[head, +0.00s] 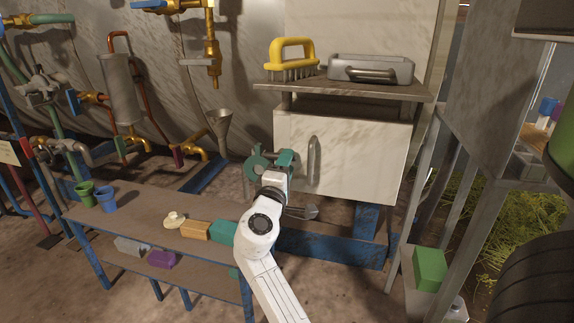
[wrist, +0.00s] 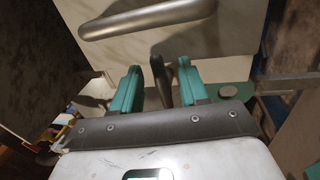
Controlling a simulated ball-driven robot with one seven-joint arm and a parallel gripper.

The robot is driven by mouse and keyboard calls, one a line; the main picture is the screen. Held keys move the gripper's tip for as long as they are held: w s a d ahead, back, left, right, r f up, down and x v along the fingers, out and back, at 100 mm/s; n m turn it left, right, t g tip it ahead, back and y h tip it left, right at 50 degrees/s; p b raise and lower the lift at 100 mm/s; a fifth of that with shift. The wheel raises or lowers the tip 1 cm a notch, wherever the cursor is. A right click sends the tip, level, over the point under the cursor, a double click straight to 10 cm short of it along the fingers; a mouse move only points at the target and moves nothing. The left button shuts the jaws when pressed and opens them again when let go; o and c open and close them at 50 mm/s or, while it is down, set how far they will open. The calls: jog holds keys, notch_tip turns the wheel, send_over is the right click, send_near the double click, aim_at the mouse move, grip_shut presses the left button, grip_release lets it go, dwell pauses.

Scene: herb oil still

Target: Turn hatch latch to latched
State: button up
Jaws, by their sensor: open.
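The cream hatch door (head: 365,160) is a closed panel under a shelf, with a vertical grey handle bar (head: 314,161). In the wrist view the hatch handle (wrist: 150,18) crosses the top of the picture. My gripper (head: 273,160) is at the left edge of the hatch, left of the handle. In the wrist view my gripper (wrist: 158,66) has its two teal fingers apart. A dark grey lever (wrist: 161,82), which looks like the hatch latch, stands between the fingers, with a gap to each. In the head view my gripper hides the latch.
A yellow brush (head: 291,62) and a grey metal tray (head: 370,70) sit on the shelf (head: 420,90) above the hatch. A low bench (head: 150,217) with cups and coloured blocks stands left of my arm. A metal funnel (head: 221,125) is behind it.

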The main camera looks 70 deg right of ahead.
jog(key=p+v, duration=0.2)
jog(key=v, duration=0.8)
jog(key=shift+a, duration=0.1)
jog(key=s+a+f+m+y, duration=0.1)
jog(key=s+a+f+y, duration=0.1)
jog(key=a+f+y, duration=0.3)
jog(key=s+f+t+y, duration=0.1)
jog(key=s+f+y, duration=0.1)
jog(key=f, duration=0.6)
jog(key=s+a+f+m+y, duration=0.1)
jog(key=s+a+f+y, duration=0.1)
jog(key=a+f+y, duration=0.3)
jog(key=s+a+f+n+g+y, duration=0.1)
jog(key=s+a+f+y, duration=0.35)
jog(key=a, duration=0.25)
jog(key=s+a+f+y, duration=0.35)
jog(key=a+f, duration=0.25)
jog(key=a, duration=0.2)
notch_tip(320, 180, up, 36)
jog(key=p, duration=3.6)
jog(key=shift+w+d+r+p, duration=0.2)
jog(key=shift+w+d+p, duration=0.1)
